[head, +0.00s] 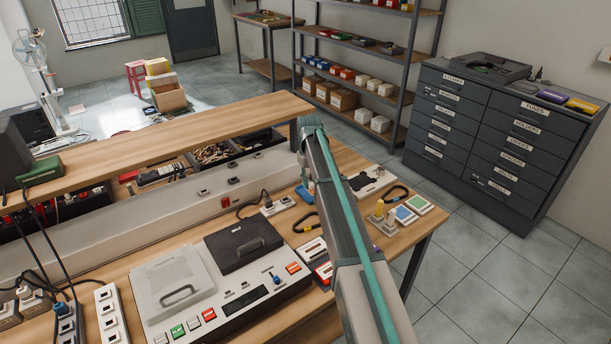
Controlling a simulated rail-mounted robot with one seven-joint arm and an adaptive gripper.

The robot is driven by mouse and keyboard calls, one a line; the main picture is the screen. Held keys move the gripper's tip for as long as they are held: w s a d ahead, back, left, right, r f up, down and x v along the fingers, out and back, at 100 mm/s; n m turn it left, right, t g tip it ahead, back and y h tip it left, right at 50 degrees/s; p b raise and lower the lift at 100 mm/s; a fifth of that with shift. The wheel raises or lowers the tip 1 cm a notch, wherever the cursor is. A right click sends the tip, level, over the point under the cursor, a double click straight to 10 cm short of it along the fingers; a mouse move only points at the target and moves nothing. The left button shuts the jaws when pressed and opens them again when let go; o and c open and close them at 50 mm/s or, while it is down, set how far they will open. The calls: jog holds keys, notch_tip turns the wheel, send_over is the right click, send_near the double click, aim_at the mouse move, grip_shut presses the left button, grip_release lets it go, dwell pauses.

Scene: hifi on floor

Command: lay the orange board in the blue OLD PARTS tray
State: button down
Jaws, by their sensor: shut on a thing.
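My arm reaches up from the bottom right over the workbench (355,289), and its upper link covers part of the bench. I cannot make out my gripper, which may be hidden behind the arm. I cannot pick out an orange board. No tray marked OLD PARTS can be read in this view. A small blue piece (305,194) shows on the bench just left of the arm, but I cannot tell what it is.
A grey test unit (245,309) with a black lid (243,243) stands left of my arm. Small blue and green pads (405,215) lie at the bench's right end. A raised wooden shelf (190,134) runs behind. Dark drawer cabinets (470,150) stand right, with clear floor before them.

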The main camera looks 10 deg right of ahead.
jog(key=n, duration=0.1)
send_over(305, 195)
notch_tip(305, 195, down, 4)
jog(key=shift+f, duration=0.1)
jog(key=shift+d+f+b, duration=0.1)
jog(key=shift+f+b, duration=0.8)
jog(key=shift+f, duration=2.05)
jog(key=c, duration=1)
grip_release()
jog(key=shift+o, duration=0.3)
jog(key=o, duration=0.4)
